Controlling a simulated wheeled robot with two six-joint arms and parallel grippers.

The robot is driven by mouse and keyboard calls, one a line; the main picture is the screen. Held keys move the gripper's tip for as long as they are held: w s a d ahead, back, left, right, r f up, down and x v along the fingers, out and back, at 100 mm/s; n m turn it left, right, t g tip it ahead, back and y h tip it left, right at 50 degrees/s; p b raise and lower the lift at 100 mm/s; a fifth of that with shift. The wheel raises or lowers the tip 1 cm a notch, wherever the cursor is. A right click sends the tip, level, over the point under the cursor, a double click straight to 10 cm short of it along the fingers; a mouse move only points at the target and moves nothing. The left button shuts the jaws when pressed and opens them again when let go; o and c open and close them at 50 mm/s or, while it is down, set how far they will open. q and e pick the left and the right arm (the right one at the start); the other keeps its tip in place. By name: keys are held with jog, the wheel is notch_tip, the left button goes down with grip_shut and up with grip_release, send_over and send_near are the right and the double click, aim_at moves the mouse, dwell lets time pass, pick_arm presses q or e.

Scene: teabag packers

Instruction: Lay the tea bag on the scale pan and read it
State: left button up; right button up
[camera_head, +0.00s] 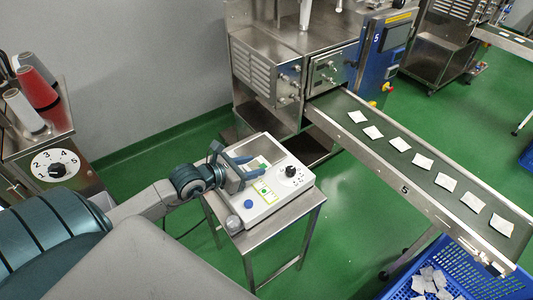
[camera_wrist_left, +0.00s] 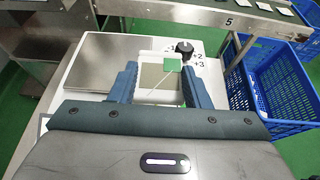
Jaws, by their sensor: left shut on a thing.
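My left gripper (camera_head: 256,166) is over the white bench scale (camera_head: 303,184), its fingers pointing right in the head view. In the left wrist view the gripper (camera_wrist_left: 159,82) is shut on a pale tea bag (camera_wrist_left: 155,76) with a green tag (camera_wrist_left: 172,65) and a thin string. The tea bag is small and partly covered by the fingers in the head view. The steel scale pan (camera_wrist_left: 102,62) lies left of the gripper in the wrist view. A black dial knob (camera_wrist_left: 184,47) with numbers is just beyond the tea bag. My right gripper is not in view.
The scale stands on a small steel table (camera_head: 262,234). A conveyor (camera_head: 405,185) carrying several tea bags runs on the right, with a blue crate (camera_head: 462,274) below. A steel packing machine (camera_head: 290,60) stands behind. A cabinet (camera_head: 50,135) with a numbered dial is at left.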

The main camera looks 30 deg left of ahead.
pick_arm(q)
send_over(268, 157)
jog(key=s, duration=0.1)
jog(key=shift+f, duration=0.45)
jog(key=shift+w, duration=0.55)
jog(key=shift+f, duration=1.85)
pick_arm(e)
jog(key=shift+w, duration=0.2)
pick_arm(q)
jog(key=shift+f, duration=0.1)
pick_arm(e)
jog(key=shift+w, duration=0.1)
pick_arm(q)
jog(key=o, duration=1)
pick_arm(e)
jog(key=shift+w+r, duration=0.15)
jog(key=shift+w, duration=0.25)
